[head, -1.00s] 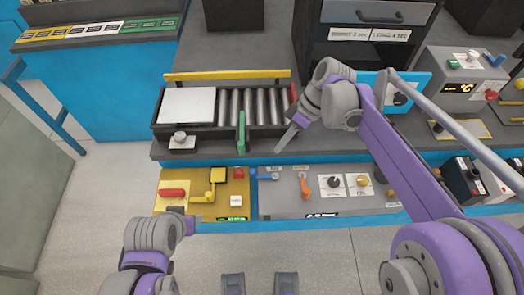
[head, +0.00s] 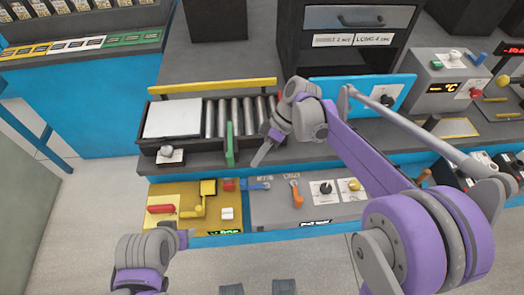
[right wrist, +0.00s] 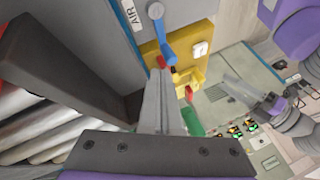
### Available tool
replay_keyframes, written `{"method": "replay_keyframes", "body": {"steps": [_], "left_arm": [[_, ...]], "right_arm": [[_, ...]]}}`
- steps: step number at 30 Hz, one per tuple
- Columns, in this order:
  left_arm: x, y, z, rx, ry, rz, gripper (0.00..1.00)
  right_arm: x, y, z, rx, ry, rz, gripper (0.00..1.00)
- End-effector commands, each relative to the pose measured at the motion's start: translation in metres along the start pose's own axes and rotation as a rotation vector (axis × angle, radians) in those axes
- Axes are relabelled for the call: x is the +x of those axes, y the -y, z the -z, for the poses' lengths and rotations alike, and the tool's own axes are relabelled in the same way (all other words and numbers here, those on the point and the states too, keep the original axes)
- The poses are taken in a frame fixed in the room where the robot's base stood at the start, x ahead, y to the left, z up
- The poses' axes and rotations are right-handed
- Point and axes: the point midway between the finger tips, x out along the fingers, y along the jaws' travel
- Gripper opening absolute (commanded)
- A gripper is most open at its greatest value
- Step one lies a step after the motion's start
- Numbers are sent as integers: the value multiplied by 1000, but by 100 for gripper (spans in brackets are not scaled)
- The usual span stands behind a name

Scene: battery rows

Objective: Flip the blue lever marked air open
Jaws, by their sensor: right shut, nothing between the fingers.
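The blue lever (head: 258,184) sits at the left end of the grey control panel (head: 275,211), its handle pointing left toward the yellow panel. In the right wrist view the blue lever (right wrist: 162,34) is next to a white AIR label (right wrist: 130,14). My right gripper (head: 256,163) is shut and empty, just behind and above the lever in the head view. In the right wrist view its fingertips (right wrist: 159,73) appear close to the handle's end; contact cannot be told. My left gripper (head: 187,238) is in front of the yellow panel, its opening unclear.
An orange lever (head: 296,193) and two knobs sit right of the blue lever. The yellow panel (head: 162,191) left of it has red and yellow handles. A roller conveyor (head: 222,119) with a green upright piece (head: 230,144) stands behind.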

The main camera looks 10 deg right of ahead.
Motion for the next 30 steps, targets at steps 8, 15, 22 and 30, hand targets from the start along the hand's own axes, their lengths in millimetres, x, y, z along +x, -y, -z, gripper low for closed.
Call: {"method": "replay_keyframes", "body": {"steps": [8,15,22,30], "left_arm": [[3,0,-2,0,1,0,50],[3,0,-2,0,1,0,50],[3,0,-2,0,1,0,50],[3,0,-2,0,1,0,50]], "right_arm": [[42,0,0,-1,0,1,0],[50,0,0,1,0,0,0],[50,0,0,1,0,0,0],[50,0,0,1,0,0,0]]}}
